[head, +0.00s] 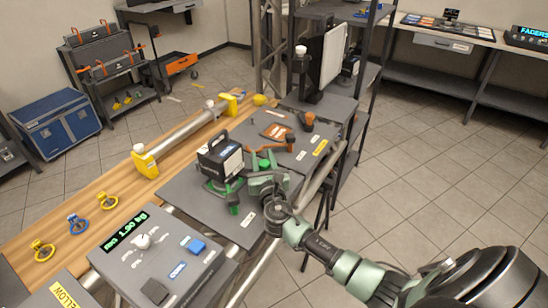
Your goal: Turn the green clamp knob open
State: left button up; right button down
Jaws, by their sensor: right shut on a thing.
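My right gripper (264,168) reaches in from the lower right over the dark grey panel. Its jaws are closed around a small bright green knob (265,163). Much of the knob is hidden by the pale green fingers. To the left, a green clamp part (214,188) with a green handle (233,204) lies below a black boxy device (220,160). How the knob joins the clamp is hidden by my gripper. My left gripper is not in view.
A control box with a green display (126,228) stands at the front left. Orange-and-black tools (277,131) lie behind my gripper. Floor is free at the right.

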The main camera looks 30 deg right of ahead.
jog(key=shift+d+m+g+h, duration=0.15)
jog(key=shift+m+g+h, duration=0.15)
jog(key=shift+m+h, duration=0.3)
jog(key=shift+s+d+m+g+h, duration=0.1)
jog(key=shift+m+g+h, duration=0.3)
jog(key=shift+h, duration=0.25)
jog(key=shift+s+d+m+g+h, duration=0.1)
jog(key=shift+m+g+h, duration=0.25)
jog(key=shift+h, duration=0.3)
jog(key=c, duration=1)
grip_release()
notch_tip(320, 180, up, 20)
jog(key=shift+p, duration=0.6)
jog(key=shift+o, duration=0.2)
